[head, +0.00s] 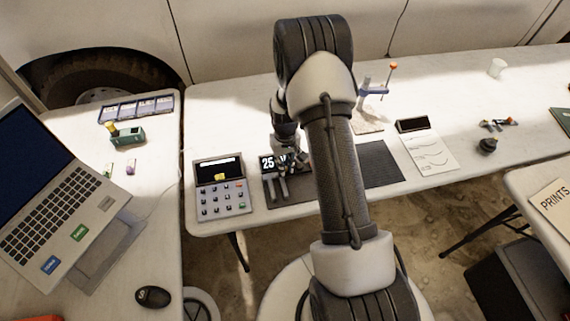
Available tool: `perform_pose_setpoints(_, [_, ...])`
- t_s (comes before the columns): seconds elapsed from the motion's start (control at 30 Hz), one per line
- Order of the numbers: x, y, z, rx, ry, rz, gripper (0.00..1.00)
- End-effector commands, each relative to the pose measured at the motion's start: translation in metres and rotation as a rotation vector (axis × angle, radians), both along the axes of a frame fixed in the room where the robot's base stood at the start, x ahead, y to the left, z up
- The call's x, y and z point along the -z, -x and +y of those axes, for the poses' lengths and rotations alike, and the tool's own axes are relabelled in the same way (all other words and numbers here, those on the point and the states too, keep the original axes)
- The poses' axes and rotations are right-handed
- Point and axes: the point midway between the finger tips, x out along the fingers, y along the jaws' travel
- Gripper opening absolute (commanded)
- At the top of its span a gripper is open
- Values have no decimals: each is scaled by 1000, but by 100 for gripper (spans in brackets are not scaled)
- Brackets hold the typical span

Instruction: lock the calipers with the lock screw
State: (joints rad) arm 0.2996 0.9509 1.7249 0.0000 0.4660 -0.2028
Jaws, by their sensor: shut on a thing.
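The calipers (269,184) are at the left end of the dark mat, with grey metal parts pointing toward the front edge. A black display with large white digits starting "25" (267,163) shows beside my gripper; the rest of the reading is hidden. My gripper (291,166) points down at the calipers, shut on part of them. The lock screw cannot be made out; it is too small or hidden by my gripper.
A keypad device (221,188) stands close on the left. The dark mat (380,164) is bare right of my arm. A paper sheet with a black-topped holder (428,150) lies further right. A blue stand with an orange-tipped rod (374,88) is behind.

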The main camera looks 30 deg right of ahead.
Motion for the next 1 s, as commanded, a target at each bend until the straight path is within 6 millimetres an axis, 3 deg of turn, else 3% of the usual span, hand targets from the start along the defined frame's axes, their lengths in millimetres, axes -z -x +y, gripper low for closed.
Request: perform_pose_setpoints(1.0, [0, 0, 0, 921, 0, -1, 0])
